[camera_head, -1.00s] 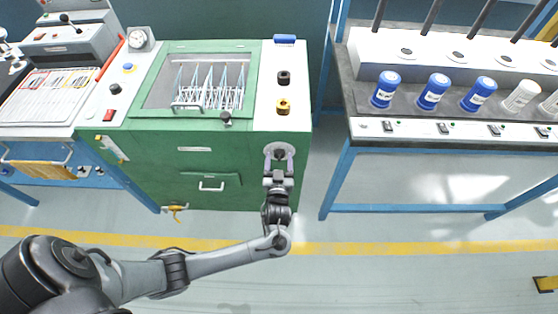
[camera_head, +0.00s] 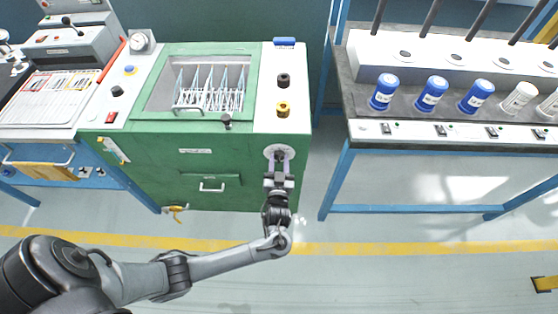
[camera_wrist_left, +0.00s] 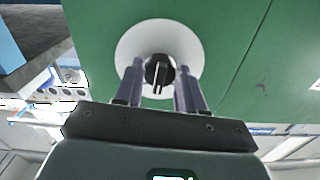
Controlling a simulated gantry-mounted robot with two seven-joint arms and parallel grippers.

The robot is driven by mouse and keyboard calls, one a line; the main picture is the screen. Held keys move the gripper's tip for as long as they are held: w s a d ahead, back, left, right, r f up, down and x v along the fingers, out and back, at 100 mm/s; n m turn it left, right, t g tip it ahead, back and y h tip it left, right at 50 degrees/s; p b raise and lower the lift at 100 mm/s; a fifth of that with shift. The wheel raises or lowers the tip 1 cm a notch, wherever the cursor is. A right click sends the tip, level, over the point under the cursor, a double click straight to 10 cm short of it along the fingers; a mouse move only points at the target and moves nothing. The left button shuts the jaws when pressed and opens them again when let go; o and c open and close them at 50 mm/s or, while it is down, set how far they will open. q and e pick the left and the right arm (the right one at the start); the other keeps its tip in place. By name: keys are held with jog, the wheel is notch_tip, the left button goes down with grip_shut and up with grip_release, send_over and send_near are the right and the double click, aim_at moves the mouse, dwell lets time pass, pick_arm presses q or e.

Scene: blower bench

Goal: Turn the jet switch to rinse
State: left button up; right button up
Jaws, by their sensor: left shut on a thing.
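The jet switch is a dark round knob (camera_wrist_left: 157,72) with a pale line across its face, on a white disc (camera_wrist_left: 130,42) on the green front of the machine. In the head view the disc (camera_head: 271,150) is at the machine's front right, and the knob is mostly covered by my gripper. My left gripper (camera_head: 281,160) reaches it from the front. In the left wrist view its two purple-grey fingers (camera_wrist_left: 159,75) are on either side of the knob, shut on it. No readable label shows near the switch. My right gripper is not in view.
The green machine's top holds a black knob (camera_head: 283,80), a yellow knob (camera_head: 283,109) and a rack under a glazed lid (camera_head: 209,83). A blue-framed bench (camera_head: 345,170) with several bottles stands to the right. The floor between them is clear.

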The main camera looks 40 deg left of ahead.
pick_arm(q)
jog(key=m+p, duration=0.3)
jog(key=m, duration=0.1)
jog(key=shift+r+p, duration=0.2)
jog(key=shift+p, duration=0.15)
jog(key=shift+f+m+p, duration=0.1)
jog(key=shift+m+p, duration=1.15)
jog(key=shift+m, duration=0.55)
jog(key=shift+a, duration=0.1)
jog(key=o, duration=1)
jog(key=shift+o, duration=0.2)
jog(key=shift+s, duration=0.1)
